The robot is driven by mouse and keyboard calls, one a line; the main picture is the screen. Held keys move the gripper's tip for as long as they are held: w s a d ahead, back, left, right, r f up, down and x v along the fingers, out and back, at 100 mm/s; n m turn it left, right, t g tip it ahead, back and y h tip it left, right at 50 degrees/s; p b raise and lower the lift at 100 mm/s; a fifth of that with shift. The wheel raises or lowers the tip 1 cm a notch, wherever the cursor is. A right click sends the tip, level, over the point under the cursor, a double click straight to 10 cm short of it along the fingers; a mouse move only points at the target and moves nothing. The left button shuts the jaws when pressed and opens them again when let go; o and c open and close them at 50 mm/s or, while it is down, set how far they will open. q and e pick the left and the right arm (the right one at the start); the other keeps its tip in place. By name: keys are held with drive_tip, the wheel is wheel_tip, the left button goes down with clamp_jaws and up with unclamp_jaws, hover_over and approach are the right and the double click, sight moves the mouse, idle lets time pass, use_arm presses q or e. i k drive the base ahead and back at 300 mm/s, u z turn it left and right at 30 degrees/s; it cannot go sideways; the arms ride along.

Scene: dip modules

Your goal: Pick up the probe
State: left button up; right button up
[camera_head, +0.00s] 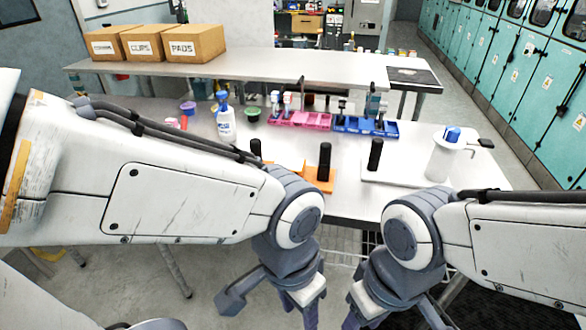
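I cannot tell for certain which object is the probe. Upright black cylindrical handles stand on the table: one on an orange base (320,184), whose handle (325,161) is fully visible, and one (375,154) at the left end of a white board. Another dark handle (256,147) is mostly hidden behind my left arm. My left gripper (300,298) and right gripper (385,300) both hang at the bottom of the view, in front of the table's near edge and apart from these objects. Their fingertips are partly cut off, so their opening is unclear.
A pink rack (300,121) and a blue rack (365,127) hold small modules. A white jug (447,158) with a blue item inside stands at right on the white board (400,177). A spray bottle (226,122) stands at left. Cardboard boxes (195,44) sit on a raised shelf.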

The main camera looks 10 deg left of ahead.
sight(325, 148)
drive_tip(key=z, duration=0.15)
drive_tip(key=k, duration=0.4)
drive_tip(key=u, duration=0.75)
drive_tip(key=i, duration=1.7)
drive_tip(key=z, duration=0.6)
